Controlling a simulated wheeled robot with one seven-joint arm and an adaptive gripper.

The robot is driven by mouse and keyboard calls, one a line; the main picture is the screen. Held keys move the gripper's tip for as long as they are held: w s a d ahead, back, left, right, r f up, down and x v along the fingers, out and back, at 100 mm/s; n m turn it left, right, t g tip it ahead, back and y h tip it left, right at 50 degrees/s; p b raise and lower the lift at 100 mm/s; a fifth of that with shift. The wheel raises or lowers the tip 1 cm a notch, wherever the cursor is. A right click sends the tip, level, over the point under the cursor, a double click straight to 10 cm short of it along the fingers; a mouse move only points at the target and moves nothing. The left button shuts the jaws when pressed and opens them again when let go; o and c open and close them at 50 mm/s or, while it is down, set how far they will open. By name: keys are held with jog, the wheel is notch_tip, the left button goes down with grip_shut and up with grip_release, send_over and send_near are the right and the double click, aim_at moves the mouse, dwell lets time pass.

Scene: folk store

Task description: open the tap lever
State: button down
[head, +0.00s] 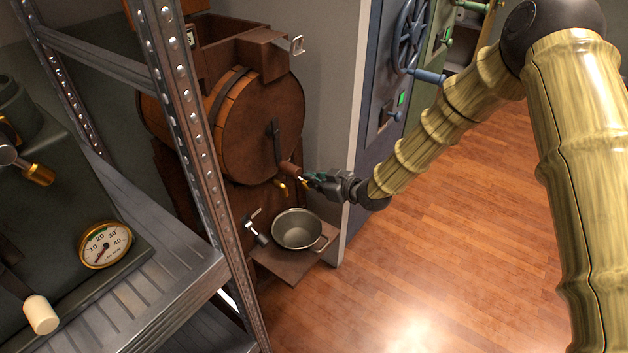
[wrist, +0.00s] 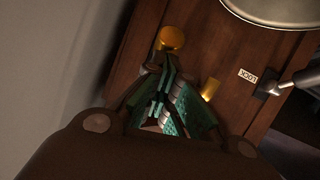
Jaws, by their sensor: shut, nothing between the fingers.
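A wooden barrel (head: 250,130) carries a dark crank with a brown handle (head: 290,169) on its front. A small brass fitting (head: 281,187) shows just below it. A chrome lever (head: 254,228) on a dark mount sits lower, left of the metal pot; it also shows at the right of the wrist view (wrist: 298,80). I cannot tell which fitting is the tap lever. My gripper (head: 307,182) is shut and empty, just right of the brass fitting. In the wrist view its fingertips (wrist: 160,68) are close to a rounded brass end (wrist: 171,39); contact is unclear.
The metal pot (head: 297,229) stands on a small wooden shelf (head: 287,266) below the gripper. A metal rack (head: 190,110) with a gauge (head: 105,244) is at the left. A blue cabinet (head: 385,130) stands behind my arm. The wooden floor (head: 430,260) at right is clear.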

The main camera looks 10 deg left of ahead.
jog(key=r+p+v, duration=0.1)
jog(key=p+v, duration=0.2)
jog(key=v, duration=1)
jog(key=shift+a+r, duration=0.2)
jog(key=shift+a, duration=0.1)
jog(key=s+d+f+m+g+h, duration=0.1)
jog(key=s+d+f+m+h, duration=0.15)
jog(key=s+d+f, duration=0.4)
jog(key=s+d+f+m+g+h, duration=0.1)
jog(key=s+d+f+m+h, duration=0.2)
jog(key=s+f, duration=0.55)
jog(key=s+d+f+m+g+h, duration=0.1)
jog(key=s+d+f+m+h, duration=0.1)
jog(key=s+d+f+m, duration=0.4)
jog(key=s+d+f+m+g+h, duration=0.1)
jog(key=s+d+f+g, duration=0.15)
jog(key=s, duration=0.45)
jog(key=s+d+f+g+h, duration=0.1)
jog(key=s+d+f, duration=0.1)
jog(key=s+d, duration=0.35)
jog(key=s+d+f+m+g+h, duration=0.1)
jog(key=s+d+f+h, duration=0.1)
jog(key=s, duration=0.7)
notch_tip(320, 180, up, 18)
jog(key=p, duration=1.7)
jog(key=shift+d+p, duration=0.15)
jog(key=shift+p, duration=0.2)
jog(key=shift+f, duration=0.1)
